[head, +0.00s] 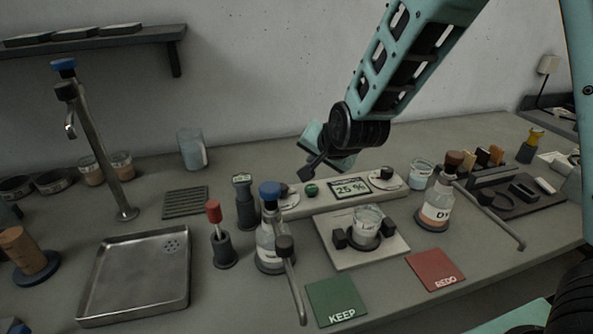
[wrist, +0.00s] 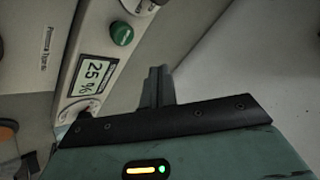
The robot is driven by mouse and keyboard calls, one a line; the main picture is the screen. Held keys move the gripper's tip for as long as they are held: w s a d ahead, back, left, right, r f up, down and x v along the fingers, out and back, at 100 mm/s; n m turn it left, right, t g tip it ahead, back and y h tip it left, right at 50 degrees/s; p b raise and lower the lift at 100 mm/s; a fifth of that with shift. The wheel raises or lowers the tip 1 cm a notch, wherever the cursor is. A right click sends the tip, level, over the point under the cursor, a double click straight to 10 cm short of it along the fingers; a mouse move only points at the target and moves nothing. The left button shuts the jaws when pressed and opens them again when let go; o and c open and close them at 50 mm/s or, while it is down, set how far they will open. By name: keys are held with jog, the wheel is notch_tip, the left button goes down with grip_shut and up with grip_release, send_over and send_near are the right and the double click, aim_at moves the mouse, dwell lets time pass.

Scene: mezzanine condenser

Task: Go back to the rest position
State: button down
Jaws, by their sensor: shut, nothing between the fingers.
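My gripper (head: 308,172) is shut and empty. It hangs in the air at the back of the bench, above and behind the grey console (head: 330,204). In the wrist view its closed fingers (wrist: 158,86) stand together beside the console's display (wrist: 95,78) and green knob (wrist: 121,34). The display reads 25 % and also shows in the head view (head: 350,188). My arm reaches in from the upper right.
A beaker (head: 367,222) sits on the plate before the console. A blue-capped bottle (head: 270,240) and a brown-capped bottle (head: 438,205) flank it. Green KEEP (head: 335,301) and red REDO (head: 435,269) mats lie in front. A metal sink tray (head: 135,275) and tap (head: 97,150) are left.

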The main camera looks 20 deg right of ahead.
jog(key=shift+d, duration=0.1)
jog(key=s+d+n+g+h, duration=0.1)
jog(key=s+d+n+g, duration=0.25)
jog(key=s+d, duration=0.45)
jog(key=s+d+n+g, duration=0.3)
jog(key=s+d+n, duration=0.1)
jog(key=s, duration=0.7)
jog(key=s+a+r+n+g, duration=0.1)
jog(key=s+a+n, duration=0.3)
jog(key=a, duration=0.5)
jog(key=s+a+r+n+g, duration=0.1)
jog(key=s+a+n, duration=0.3)
jog(key=s+a, duration=0.5)
jog(key=shift+s+a+g+y, duration=0.2)
jog(key=shift+a+g+y, duration=0.05)
jog(key=shift+g+y, duration=0.1)
jog(key=shift+f, duration=0.1)
